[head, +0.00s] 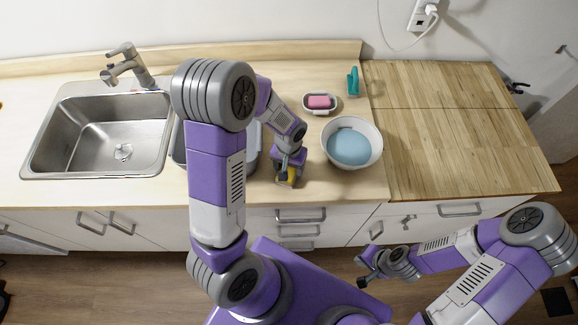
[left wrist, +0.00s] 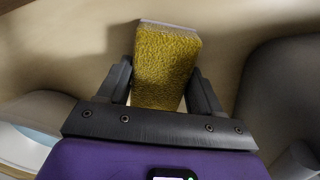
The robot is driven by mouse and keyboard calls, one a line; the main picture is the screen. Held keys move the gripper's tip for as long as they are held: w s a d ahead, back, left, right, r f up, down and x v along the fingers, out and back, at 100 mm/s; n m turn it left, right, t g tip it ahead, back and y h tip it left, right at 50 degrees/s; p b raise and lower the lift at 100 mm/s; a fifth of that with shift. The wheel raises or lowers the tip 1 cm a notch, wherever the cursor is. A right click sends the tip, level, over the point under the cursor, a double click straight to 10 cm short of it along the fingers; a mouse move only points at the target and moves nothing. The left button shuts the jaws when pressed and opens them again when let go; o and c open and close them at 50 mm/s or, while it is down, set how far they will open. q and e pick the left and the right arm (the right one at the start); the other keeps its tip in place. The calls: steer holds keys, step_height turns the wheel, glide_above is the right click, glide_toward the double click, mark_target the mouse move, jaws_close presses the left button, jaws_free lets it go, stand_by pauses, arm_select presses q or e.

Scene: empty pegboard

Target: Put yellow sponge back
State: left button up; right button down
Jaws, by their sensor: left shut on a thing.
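My left gripper (head: 288,173) is over the counter, between a grey tub and a white bowl. It is shut on the yellow sponge (head: 292,178), which shows only in part in the head view. In the left wrist view the sponge (left wrist: 166,65) stands between the two fingers of the gripper (left wrist: 165,90), with a paler layer along its far edge. I cannot tell whether the sponge touches the counter. My right gripper (head: 366,269) is low at the right, in front of the drawers and away from the counter; its finger state is too small to tell.
The white bowl (head: 376,142) holds blue liquid. Behind it are a dish with a pink sponge (head: 319,102) and a teal object (head: 353,82). The grey tub (head: 180,148) is partly hidden by my left arm. A sink (head: 60,140) is at left. The wooden counter (head: 450,140) at right is clear.

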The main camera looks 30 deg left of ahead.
arm_select(q)
steer(key=shift+f, duration=0.15)
steer(key=o, duration=1.2)
steer(key=shift+r, duration=0.35)
step_height(320, 180, up, 12)
steer(key=shift+f+p, duration=0.15)
steer(key=shift+p, duration=0.65)
